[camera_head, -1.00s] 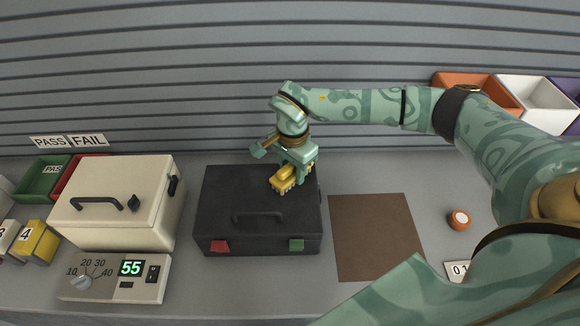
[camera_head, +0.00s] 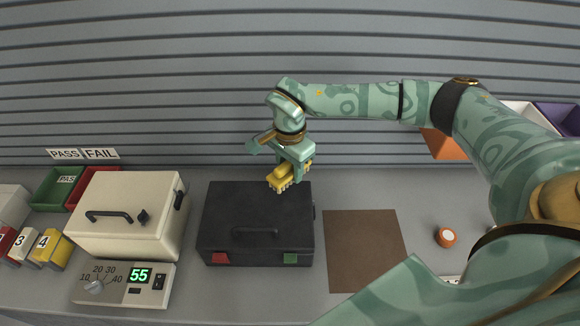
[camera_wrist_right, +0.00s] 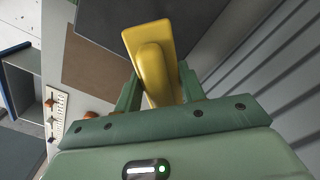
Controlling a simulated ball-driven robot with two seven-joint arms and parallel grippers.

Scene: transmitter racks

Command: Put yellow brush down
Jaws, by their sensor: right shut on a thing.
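The yellow brush (camera_head: 284,179) is held by my right gripper (camera_head: 292,166), bristles pointing down, over the back right part of the black case (camera_head: 257,205). In the right wrist view the yellow brush (camera_wrist_right: 155,65) sits between the two green fingers of my right gripper (camera_wrist_right: 158,88). From the head view I cannot tell whether the bristles touch the case lid. The case is closed, with a handle, a red latch and a green latch on its front. My left gripper is not in view.
A brown mat (camera_head: 365,250) lies bare right of the case. A cream box (camera_head: 128,213) and a control unit showing 55 (camera_head: 124,284) stand to the left. An orange-sided round item (camera_head: 446,237) is right of the mat. Bins stand at the back right and left.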

